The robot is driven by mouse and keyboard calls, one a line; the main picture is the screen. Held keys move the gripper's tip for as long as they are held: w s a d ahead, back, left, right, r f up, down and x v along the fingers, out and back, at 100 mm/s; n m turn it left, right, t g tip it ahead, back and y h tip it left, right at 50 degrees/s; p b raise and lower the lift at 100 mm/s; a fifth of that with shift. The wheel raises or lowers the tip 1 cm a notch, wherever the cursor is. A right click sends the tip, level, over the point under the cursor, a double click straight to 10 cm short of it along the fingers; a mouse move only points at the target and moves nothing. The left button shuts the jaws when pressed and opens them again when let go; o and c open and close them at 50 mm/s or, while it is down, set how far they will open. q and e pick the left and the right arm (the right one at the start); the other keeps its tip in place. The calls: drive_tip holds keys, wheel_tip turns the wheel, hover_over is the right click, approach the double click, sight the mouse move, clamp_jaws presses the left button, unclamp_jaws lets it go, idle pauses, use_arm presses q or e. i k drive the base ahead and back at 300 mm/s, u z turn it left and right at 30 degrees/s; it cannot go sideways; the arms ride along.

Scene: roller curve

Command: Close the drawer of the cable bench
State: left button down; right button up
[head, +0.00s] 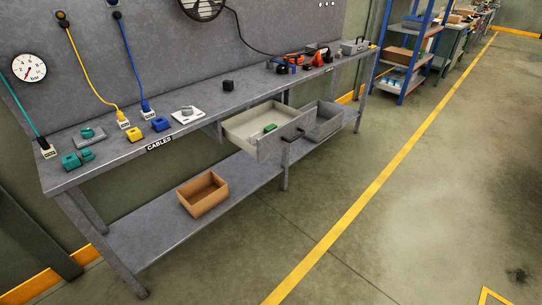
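The cable bench (110,158) is a long grey metal table with a "CABLES" label on its front edge. Its drawer (242,127) is pulled out from under the bench top. The drawer is pale inside with a grey front and a dark handle (293,136). A small green object (270,128) lies in the drawer. Neither of my grippers shows in the head view.
A grey bin (325,119) stands right of the drawer, and a brown open box (203,194) sits on the lower shelf. Plugs and sockets lie on the top. A blue-framed rack (408,55) stands farther back. The floor (400,200) in front is clear.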

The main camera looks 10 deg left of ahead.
sight(292, 124)
drive_tip(key=z, duration=0.6)
drive_tip(key=i, duration=1.6)
drive_tip(key=u, duration=0.75)
